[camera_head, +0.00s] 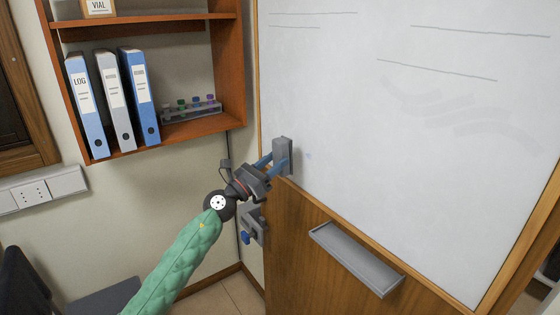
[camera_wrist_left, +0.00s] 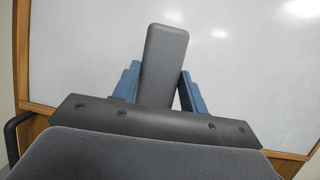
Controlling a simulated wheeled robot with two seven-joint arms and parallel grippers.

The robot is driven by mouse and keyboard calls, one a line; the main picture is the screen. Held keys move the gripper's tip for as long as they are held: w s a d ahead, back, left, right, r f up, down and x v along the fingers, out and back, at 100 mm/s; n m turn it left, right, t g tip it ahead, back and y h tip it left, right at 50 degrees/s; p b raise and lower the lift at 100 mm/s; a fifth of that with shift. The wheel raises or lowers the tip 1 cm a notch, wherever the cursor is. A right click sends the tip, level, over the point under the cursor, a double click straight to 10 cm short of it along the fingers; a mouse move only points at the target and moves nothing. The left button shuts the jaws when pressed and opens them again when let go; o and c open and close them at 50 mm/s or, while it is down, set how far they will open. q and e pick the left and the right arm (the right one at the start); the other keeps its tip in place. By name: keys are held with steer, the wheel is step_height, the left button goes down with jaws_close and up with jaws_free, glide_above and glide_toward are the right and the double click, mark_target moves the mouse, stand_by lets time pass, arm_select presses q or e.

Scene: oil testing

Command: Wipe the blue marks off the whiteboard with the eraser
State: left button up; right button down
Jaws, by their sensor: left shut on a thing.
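The whiteboard (camera_head: 400,170) fills the right side of the head view. My left gripper (camera_head: 277,164) is at its lower left corner, shut on the grey block eraser (camera_head: 284,152), which stands upright between the blue fingers. The eraser (camera_wrist_left: 164,62) also shows between the fingers in the left wrist view. It is at the board's face; I cannot tell whether it touches.
A grey tray (camera_head: 355,258) juts from the wooden panel below the board. Thin dark lines and pale grey smears (camera_head: 470,110) are on the board. A wooden shelf (camera_head: 205,125) with binders and a vial rack is left.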

mark_target(276, 156)
arm_select(q)
steer(key=shift+s+a, duration=0.15)
steer(key=shift+s+a, duration=0.9)
steer(key=shift+a, duration=0.3)
